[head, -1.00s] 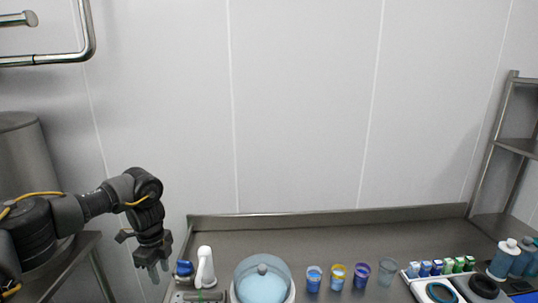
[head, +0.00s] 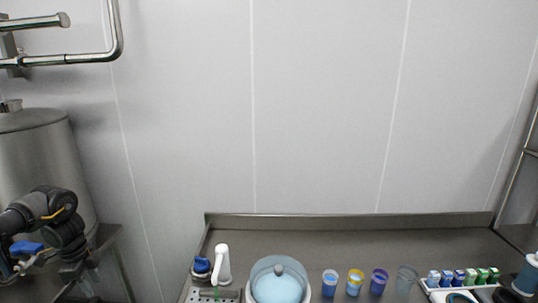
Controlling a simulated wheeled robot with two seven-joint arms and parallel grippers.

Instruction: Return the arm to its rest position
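My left arm (head: 45,210) comes in from the left edge and bends down in front of the steel tank at the lower left. My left gripper (head: 80,288) hangs below it, fingers pointing down near the bottom edge. Its fingers look apart with nothing between them, though they are small and dark here. It is left of the steel counter (head: 330,240) and clear of the things on it. My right arm and gripper are not in view.
A steel tank (head: 35,160) with a blue-handled tap (head: 26,247) stands close to my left arm. On the counter are a white dispenser tap (head: 222,265), a domed container (head: 278,287), several cups (head: 355,282) and a tray of small cartons (head: 470,290).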

